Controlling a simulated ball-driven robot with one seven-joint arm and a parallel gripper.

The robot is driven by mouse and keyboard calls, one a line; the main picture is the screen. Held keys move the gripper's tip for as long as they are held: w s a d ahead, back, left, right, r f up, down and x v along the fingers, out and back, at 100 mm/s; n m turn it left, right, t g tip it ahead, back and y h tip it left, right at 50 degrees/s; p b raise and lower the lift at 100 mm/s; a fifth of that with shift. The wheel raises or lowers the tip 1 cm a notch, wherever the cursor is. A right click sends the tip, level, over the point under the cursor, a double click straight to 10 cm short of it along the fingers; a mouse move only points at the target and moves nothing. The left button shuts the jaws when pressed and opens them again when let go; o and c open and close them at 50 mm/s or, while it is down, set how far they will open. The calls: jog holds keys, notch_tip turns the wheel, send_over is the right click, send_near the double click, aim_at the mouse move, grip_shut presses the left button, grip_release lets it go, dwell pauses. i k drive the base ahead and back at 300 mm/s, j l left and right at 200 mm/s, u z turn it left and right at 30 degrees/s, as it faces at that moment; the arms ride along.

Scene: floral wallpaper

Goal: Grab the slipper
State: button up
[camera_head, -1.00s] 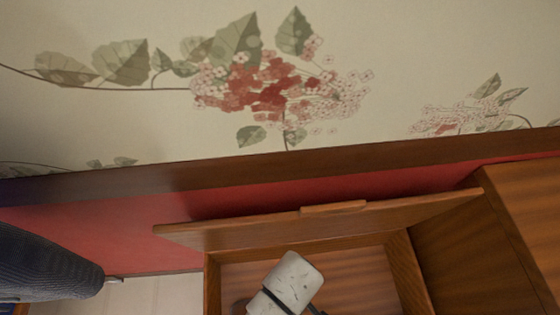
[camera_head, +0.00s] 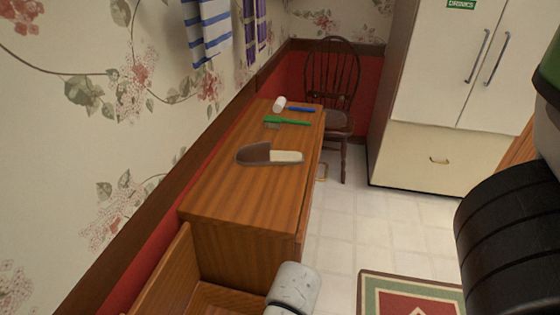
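The slipper (camera_head: 284,156) lies on the wooden top of a long cabinet (camera_head: 240,195), near its middle. Its toe part is brown and points left; its pale sole shows at the right end. Nothing touches it. The fingers of my gripper are not seen. A worn whitish rounded part, probably of my own body, shows at the bottom middle, and dark ridged parts of mine fill the right edge.
A green brush (camera_head: 290,122), a white-headed mallet (camera_head: 280,104) with a blue handle lie behind the slipper. Tiled floor (camera_head: 345,225) is clear.

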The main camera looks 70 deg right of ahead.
aim_at(261, 153)
jog(key=k+l+u, duration=0.1)
jog(key=u, duration=1.1)
jog(key=k+l, duration=0.2)
jog(key=l, duration=0.15)
jog(key=k+l, duration=0.15)
jog(key=l, duration=0.25)
jog(key=k+l+u, duration=0.1)
jog(key=l, duration=0.25)
jog(key=k+l, duration=0.45)
jog(key=l, duration=0.25)
